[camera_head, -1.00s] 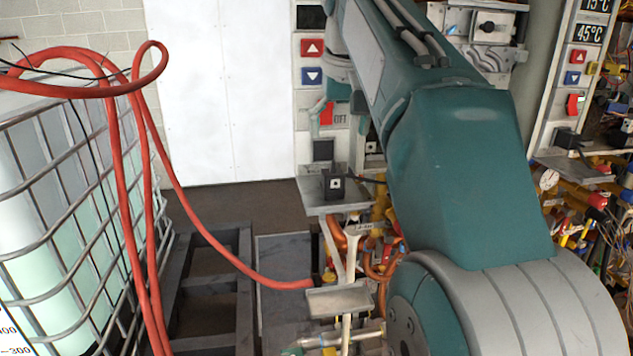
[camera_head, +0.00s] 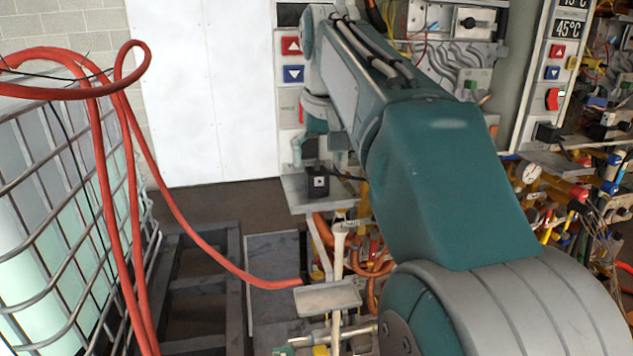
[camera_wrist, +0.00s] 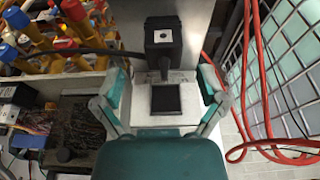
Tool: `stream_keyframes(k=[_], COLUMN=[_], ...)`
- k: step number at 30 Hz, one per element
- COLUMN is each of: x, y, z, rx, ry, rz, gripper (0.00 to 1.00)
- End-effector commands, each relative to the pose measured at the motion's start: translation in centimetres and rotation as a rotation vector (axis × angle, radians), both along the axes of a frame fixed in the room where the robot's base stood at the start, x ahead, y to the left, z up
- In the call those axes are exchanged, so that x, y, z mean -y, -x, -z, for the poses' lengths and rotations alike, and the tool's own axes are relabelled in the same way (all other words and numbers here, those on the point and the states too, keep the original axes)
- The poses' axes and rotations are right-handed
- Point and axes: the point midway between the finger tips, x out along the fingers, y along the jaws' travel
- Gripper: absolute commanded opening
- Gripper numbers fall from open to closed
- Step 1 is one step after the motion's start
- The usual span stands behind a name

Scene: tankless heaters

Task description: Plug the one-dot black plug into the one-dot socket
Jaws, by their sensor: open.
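The black plug (camera_head: 319,183) stands on a small grey shelf, with a white label bearing one dot on the side facing me. It also shows at the top of the wrist view (camera_wrist: 163,38), with a black cord running left. My gripper (camera_head: 319,155) is just above and behind the plug in the head view. In the wrist view my gripper (camera_wrist: 164,73) has its fingers spread wide, with nothing between the pads. The plug lies beyond the fingertips. A dark square (camera_wrist: 166,99), which looks like the socket, shows between the fingers; I see no dot mark on it.
The grey shelf (camera_head: 298,196) juts from the heater panel. Copper pipes (camera_head: 370,262) and a lower tray (camera_head: 327,297) are below it. A red hose (camera_head: 205,245) loops at the left, by a caged tank (camera_head: 50,210). Another panel with cables stands at the right.

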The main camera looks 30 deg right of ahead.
Motion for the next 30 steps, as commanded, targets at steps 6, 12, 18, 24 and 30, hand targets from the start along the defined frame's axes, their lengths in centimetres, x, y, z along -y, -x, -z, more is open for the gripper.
stream_keyframes(k=[6, 12, 18, 24, 30], x=[-0.1, 0.0, 0.0, 0.0, 0.0], y=[-0.3, -1.3, -1.6, -1.6, -1.6], z=[1.0, 4.0, 5.0, 5.0, 5.0], rx=[-0.004, -0.003, -0.001, 0.0, 0.0], ry=[-0.001, -0.001, 0.0, 0.0, 0.0], rz=[-0.001, 0.0, 0.0, 0.0, 0.0], gripper=[0.91, 0.91, 0.91, 0.91, 0.34])
